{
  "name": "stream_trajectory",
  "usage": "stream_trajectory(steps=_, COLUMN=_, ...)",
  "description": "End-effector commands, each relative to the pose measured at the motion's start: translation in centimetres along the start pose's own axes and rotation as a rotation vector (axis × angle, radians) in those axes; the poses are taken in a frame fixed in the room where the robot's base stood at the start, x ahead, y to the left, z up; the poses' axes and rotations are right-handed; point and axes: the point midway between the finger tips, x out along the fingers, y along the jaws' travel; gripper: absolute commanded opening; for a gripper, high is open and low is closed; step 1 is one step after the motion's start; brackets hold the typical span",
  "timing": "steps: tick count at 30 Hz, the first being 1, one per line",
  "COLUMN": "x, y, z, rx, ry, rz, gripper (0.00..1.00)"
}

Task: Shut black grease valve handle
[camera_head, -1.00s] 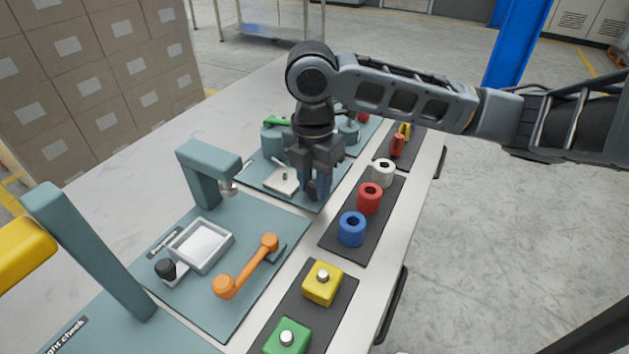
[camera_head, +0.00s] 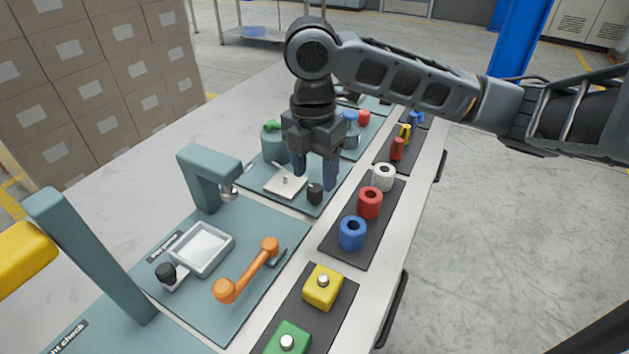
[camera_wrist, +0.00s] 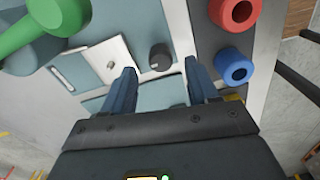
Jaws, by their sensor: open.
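A black knob-like handle (camera_head: 315,193) stands near the front edge of a teal panel, beside a white square plate (camera_head: 285,180) with a small post. In the wrist view the black handle (camera_wrist: 160,57) shows in the gap between the fingertips, beyond them. My gripper (camera_head: 315,178) points down above the handle with its blue fingers spread and nothing between them. The handle looks upright and apart from the fingers. Whether the valve is open or shut cannot be told.
Right of the handle, a dark mat holds blue (camera_head: 352,233), red (camera_head: 370,202) and white (camera_head: 384,177) rings. A green handle (camera_head: 272,125) tops a teal body behind. Nearer stand an orange lever (camera_head: 247,270) and a teal post (camera_head: 208,175).

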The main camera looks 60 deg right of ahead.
Motion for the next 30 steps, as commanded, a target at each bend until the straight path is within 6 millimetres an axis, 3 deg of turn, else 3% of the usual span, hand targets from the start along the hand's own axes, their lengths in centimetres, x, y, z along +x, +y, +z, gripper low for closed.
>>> stream_trajectory(steps=3, x=-1.9, y=0.1, z=-0.1, rx=-0.002, ry=-0.001, rz=0.002, gripper=0.59)
stream_trajectory(steps=9, x=-3.7, y=0.0, z=0.0, rx=-0.001, ry=-0.001, rz=0.001, gripper=0.59)
stream_trajectory(steps=30, x=-3.9, y=0.0, z=0.0, rx=-0.001, ry=0.0, rz=0.0, gripper=0.59)
